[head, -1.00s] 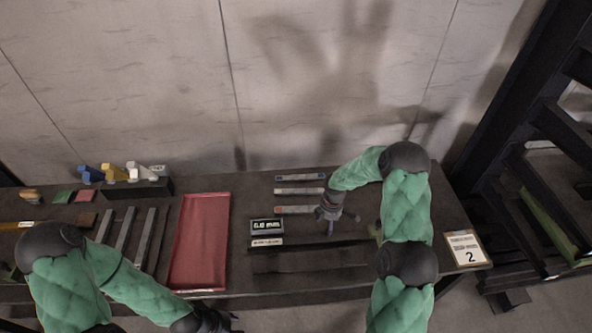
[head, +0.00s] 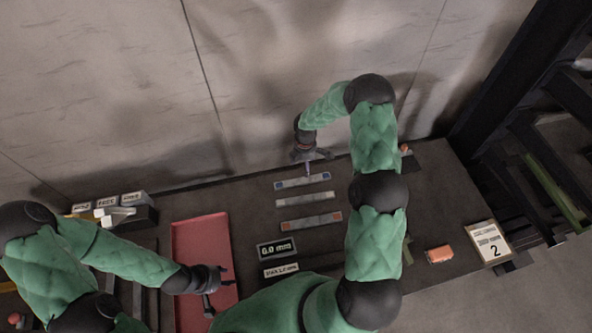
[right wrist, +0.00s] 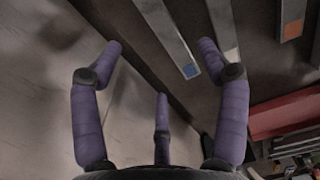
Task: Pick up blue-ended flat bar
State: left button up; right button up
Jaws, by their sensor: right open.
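The blue-ended flat bar (head: 302,182) is a grey strip with blue ends, lying on the dark table as the rearmost of three bars. In the right wrist view the bar (right wrist: 165,32) shows one blue end. My right gripper (head: 308,167) hangs by the rear edge of this bar with its fingers spread and empty. In the right wrist view the bar lies between the spread fingers (right wrist: 160,60), nearer the right-hand one; I cannot tell the height gap. My left gripper (head: 222,285) is open and empty over the near part of the red tray (head: 190,235).
A plain grey bar (head: 305,198) and an orange-ended bar (head: 311,222) lie in front. A display reading 0.0 mm (head: 276,249) stands nearer me. The wall stands close behind the table.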

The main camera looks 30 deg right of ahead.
send_over(302, 178)
jog(key=f, duration=0.2)
jog(key=s+f, duration=0.1)
jog(key=f, duration=0.1)
jog(key=shift+f, duration=0.15)
jog(key=shift+w+f+p, duration=0.2)
jog(key=shift+f+p, duration=0.15)
jog(key=shift+f, duration=1.25)
jog(key=shift+w+f+p, duration=0.15)
jog(key=shift+f+p, duration=0.15)
jog(key=shift+f, duration=1.3)
grip_shut()
jog(key=shift+w+r, duration=0.1)
